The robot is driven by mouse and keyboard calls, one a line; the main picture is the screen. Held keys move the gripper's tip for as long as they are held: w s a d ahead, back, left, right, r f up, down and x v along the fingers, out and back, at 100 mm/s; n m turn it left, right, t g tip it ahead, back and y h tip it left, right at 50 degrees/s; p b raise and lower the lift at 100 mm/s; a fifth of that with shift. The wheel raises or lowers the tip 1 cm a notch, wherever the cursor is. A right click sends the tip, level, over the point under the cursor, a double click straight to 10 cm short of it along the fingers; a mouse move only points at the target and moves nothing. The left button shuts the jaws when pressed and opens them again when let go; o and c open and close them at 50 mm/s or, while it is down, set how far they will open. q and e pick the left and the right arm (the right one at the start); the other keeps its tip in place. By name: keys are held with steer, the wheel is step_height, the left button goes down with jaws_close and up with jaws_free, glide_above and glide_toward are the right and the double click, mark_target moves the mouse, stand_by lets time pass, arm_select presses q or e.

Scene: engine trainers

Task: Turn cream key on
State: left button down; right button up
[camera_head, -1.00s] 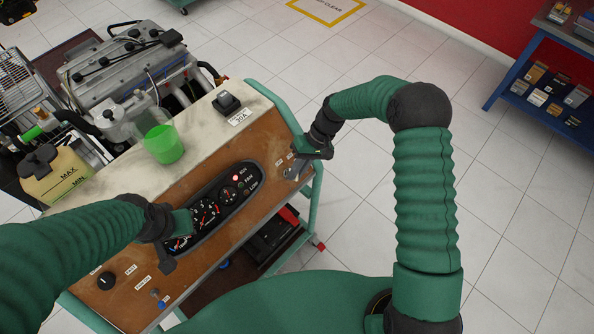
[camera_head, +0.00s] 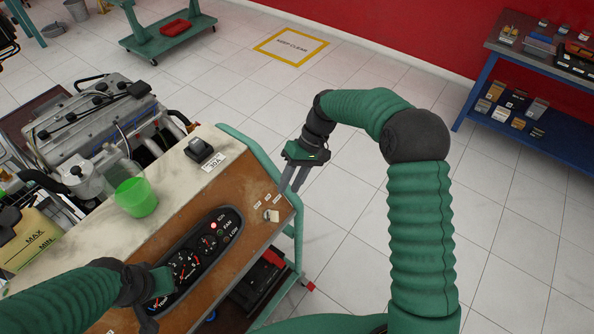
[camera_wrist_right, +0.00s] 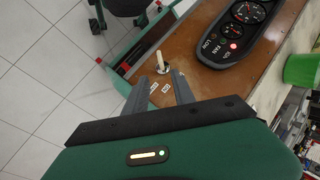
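The cream key (camera_head: 272,215) sits in a switch at the right end of the brown control panel (camera_head: 225,265), beside small white labels. In the right wrist view the cream key (camera_wrist_right: 159,60) stands up from its switch, just beyond and between my fingertips. My right gripper (camera_head: 290,188) is open and empty, above the panel's right end and apart from the key. Its two spread fingers (camera_wrist_right: 160,77) show in the wrist view. My left gripper (camera_head: 158,300) is over the left part of the gauge cluster (camera_head: 205,248); its finger opening is unclear.
A red light (camera_head: 213,226) glows in the gauge cluster. A cup of green liquid (camera_head: 137,197) and a black switch (camera_head: 200,150) stand on the pale top. A green rail (camera_head: 262,160) borders the trainer's right side. The tiled floor right of it is clear.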

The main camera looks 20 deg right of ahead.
steer(key=v, duration=0.6)
steer(key=s+f+t+h, duration=0.2)
steer(key=s, duration=0.7)
steer(key=s+f+m+t+h, duration=0.1)
steer(key=s+f+t+h, duration=0.1)
steer(key=s, duration=0.8)
steer(key=shift+d+f+t+h, duration=0.3)
steer(key=shift+d+h, duration=0.15)
steer(key=shift+h, duration=0.35)
steer(key=shift+a+r, duration=0.1)
